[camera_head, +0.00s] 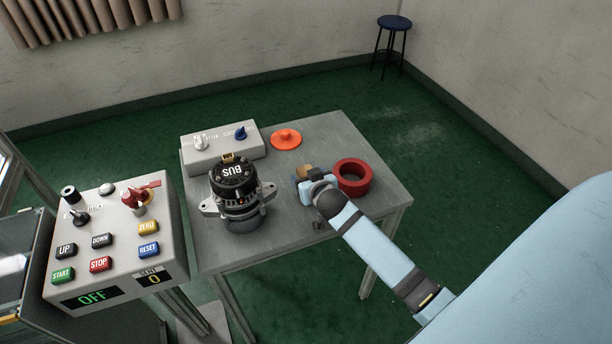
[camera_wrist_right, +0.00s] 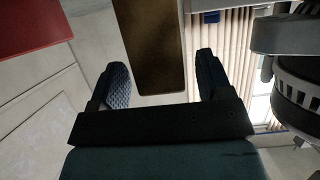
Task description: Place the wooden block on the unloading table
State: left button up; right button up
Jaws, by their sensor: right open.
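The wooden block (camera_head: 306,170) is brown and stands on the grey table (camera_head: 330,131), partly hidden by my right gripper (camera_head: 300,186) in the head view. In the right wrist view the block (camera_wrist_right: 148,45) reaches down between the two fingertips of my right gripper (camera_wrist_right: 163,78). The fingers are apart, with a clear gap on the block's right side and a narrower one on its left. Whether a finger touches it I cannot tell. My left gripper is not in view.
A red ring (camera_head: 364,178) lies close to the right of the block. An alternator (camera_head: 235,190) stands to its left. An orange lidded disc (camera_head: 286,140) and a grey switch box (camera_head: 222,152) are behind. A control panel (camera_head: 112,238) stands at the left.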

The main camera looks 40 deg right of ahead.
jog(key=v, duration=1)
jog(key=s+a+f+n+g+y, duration=0.2)
jog(key=s+a+f+n+y, duration=0.3)
jog(key=s+a+f, duration=0.8)
jog(key=s+a+y, duration=0.1)
jog(key=s+a, duration=0.1)
jog(key=s, duration=0.1)
jog(key=shift+a+f+n, duration=0.25)
jog(key=shift+f+n, duration=0.05)
jog(key=shift+n, duration=0.1)
